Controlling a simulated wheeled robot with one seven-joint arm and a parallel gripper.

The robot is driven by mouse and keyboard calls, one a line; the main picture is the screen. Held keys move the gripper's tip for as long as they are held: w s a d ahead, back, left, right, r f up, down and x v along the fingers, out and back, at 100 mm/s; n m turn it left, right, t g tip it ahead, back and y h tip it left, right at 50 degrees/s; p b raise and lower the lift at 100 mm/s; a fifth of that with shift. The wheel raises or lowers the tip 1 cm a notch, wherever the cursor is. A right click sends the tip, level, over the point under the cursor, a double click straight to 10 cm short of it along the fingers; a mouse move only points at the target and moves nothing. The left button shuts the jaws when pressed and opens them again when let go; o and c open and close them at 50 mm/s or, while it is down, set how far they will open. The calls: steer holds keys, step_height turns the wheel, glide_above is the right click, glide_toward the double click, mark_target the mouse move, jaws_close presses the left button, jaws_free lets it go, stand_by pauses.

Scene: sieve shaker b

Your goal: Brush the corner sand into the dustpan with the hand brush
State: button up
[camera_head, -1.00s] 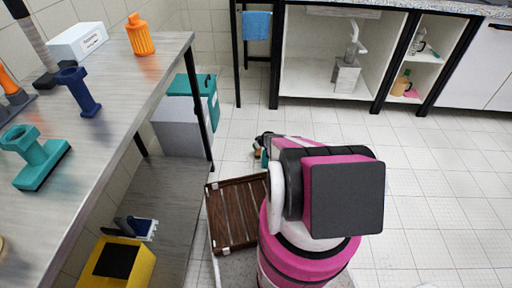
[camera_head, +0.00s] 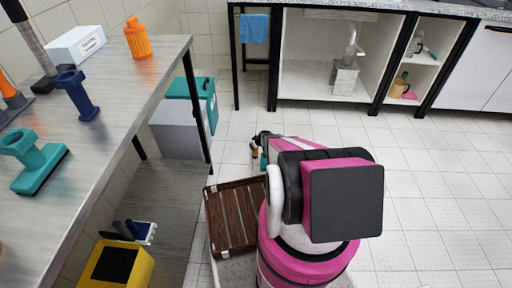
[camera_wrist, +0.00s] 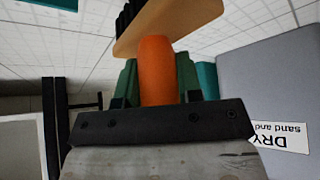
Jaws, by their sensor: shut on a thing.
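My gripper (camera_wrist: 158,80) is shut on the orange handle of the hand brush (camera_wrist: 167,27). The brush has a tan wooden head with dark bristles, at the top of the wrist view. In the head view my gripper (camera_head: 262,148) is small, beyond my pink arm, low over the tiled floor near the grey bin. My arm hides part of it and of the brush. I cannot make out any corner sand in either view. No dustpan is clearly recognisable; a blue and white object (camera_head: 138,231) on the low shelf is too unclear to name.
A grey bin (camera_head: 178,132) with a teal lid stands by the bench leg; its label shows in the wrist view (camera_wrist: 280,138). A brown slatted crate (camera_head: 231,218) is left of my arm. The bench (camera_head: 110,105) holds several tools. Floor at right is clear.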

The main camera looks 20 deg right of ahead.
steer(key=w+a, duration=0.3)
steer(key=a, duration=0.7)
steer(key=shift+w+a+f, duration=0.25)
steer(key=shift+a, duration=0.1)
steer(key=shift+f, duration=0.1)
steer(key=shift+f, duration=1)
steer(key=shift+s+d, duration=0.3)
steer(key=shift+d, duration=0.7)
steer(key=shift+s+d, duration=0.35)
steer(key=shift+d, duration=0.6)
steer(key=shift+s+d, duration=0.3)
steer(key=shift+d, duration=0.7)
steer(key=shift+s+d, duration=0.3)
steer(key=shift+d, duration=0.7)
steer(key=shift+s+d, duration=0.35)
steer(key=shift+d, duration=0.6)
steer(key=shift+s+d, duration=0.3)
steer(key=shift+d, duration=0.7)
